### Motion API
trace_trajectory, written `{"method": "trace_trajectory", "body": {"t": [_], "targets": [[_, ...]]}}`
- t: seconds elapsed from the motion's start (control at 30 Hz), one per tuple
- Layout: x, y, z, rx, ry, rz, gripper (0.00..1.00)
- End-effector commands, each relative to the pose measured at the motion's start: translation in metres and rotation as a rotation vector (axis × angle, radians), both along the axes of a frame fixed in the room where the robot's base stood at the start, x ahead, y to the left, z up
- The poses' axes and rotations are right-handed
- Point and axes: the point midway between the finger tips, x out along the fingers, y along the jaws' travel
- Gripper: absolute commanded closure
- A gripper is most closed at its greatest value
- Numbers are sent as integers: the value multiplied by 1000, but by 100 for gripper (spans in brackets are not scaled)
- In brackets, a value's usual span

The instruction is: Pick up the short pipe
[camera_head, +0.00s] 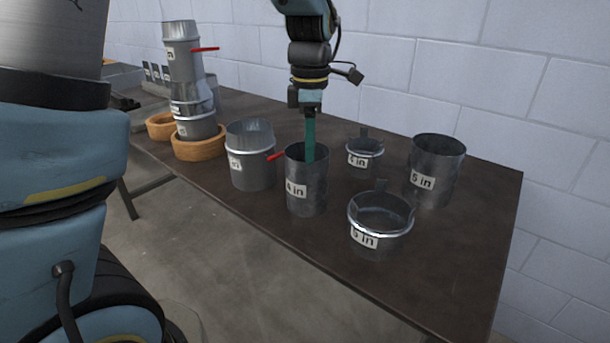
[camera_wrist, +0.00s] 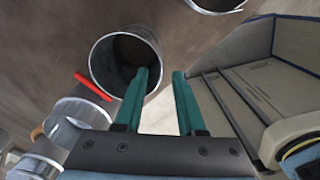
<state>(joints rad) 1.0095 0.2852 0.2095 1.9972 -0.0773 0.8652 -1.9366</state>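A dark grey metal pipe labelled "4 in" (camera_head: 307,190) stands upright on the brown table, open end up. Its round mouth shows in the wrist view (camera_wrist: 112,48). My gripper (camera_head: 310,158) points down at its rim from above. In the wrist view my gripper (camera_wrist: 162,72) has two teal fingers with a gap between them. The left finger overlaps the mouth, and the right finger lies just outside the rim. I cannot tell whether either touches the wall. A taller-looking pipe labelled "5 in" (camera_head: 437,172) stands at the right.
A metal piece with a red handle (camera_head: 252,158) stands close left of the 4 in pipe. Two collars, a small one (camera_head: 364,159) and a larger one (camera_head: 378,225), stand to its right. Stacked ducts (camera_head: 187,85) sit on a wooden ring (camera_head: 200,147) at left. A block wall is behind.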

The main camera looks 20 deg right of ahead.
Motion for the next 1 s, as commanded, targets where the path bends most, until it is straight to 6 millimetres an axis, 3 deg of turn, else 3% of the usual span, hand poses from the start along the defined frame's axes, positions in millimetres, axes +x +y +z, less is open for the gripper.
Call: {"method": "trace_trajectory", "body": {"t": [0.3, 0.57, 0.8, 1.0], "targets": [[0, 1, -44, 3, 3, 4, 62], [0, 2, -64, 5, 3, 3, 62], [0, 3, -98, 3, 3, 2, 62], [0, 2, -106, -1, 0, 1, 62]]}}
